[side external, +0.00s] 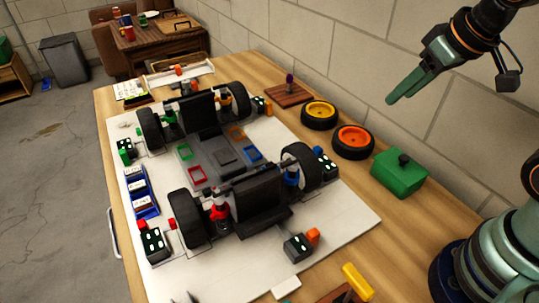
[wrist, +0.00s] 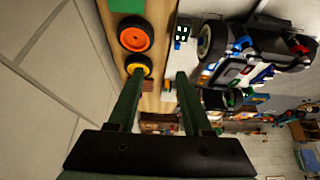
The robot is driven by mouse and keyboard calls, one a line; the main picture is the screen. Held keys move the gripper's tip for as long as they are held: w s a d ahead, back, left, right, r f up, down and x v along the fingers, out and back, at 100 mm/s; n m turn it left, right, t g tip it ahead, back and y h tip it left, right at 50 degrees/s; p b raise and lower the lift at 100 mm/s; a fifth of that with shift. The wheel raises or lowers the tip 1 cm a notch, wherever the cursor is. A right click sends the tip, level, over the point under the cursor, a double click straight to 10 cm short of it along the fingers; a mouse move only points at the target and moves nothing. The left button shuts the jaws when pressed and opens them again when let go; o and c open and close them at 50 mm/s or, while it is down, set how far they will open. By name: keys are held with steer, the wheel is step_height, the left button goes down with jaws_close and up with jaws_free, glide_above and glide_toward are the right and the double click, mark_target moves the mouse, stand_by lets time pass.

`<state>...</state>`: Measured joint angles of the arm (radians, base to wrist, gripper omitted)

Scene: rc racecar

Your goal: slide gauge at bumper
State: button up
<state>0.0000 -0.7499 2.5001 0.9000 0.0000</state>
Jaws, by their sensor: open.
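The racecar chassis (side external: 222,148) rests on a white board on the workbench, with black tyres and coloured parts at its corners. It also shows at the right of the wrist view (wrist: 262,50). I cannot tell for sure which piece is the gauge. A yellow block (side external: 357,281) lies at the near bench edge, and a green block with a black knob (side external: 400,172) stands to the right of the board. The bumper is not clearly distinguishable. My gripper (side external: 392,99) is raised at the upper right, apart from everything. Its fingers are open and empty in the wrist view (wrist: 158,82).
Two loose wheels, one yellow-hubbed (side external: 319,114) and one orange-hubbed (side external: 353,140), lie right of the board. Dark boxes with white-lit dots (side external: 298,247) stand at the chassis corners. A blue tray (side external: 142,195) is at the left. A block wall runs behind the bench.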

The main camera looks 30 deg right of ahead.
steer(key=shift+o, duration=0.2)
steer(key=n+g, duration=0.6)
steer(key=n, duration=1.2)
glide_above(314, 232)
step_height(314, 232, down, 9)
step_height(314, 232, down, 12)
steer(key=shift+r, duration=0.1)
jaws_close()
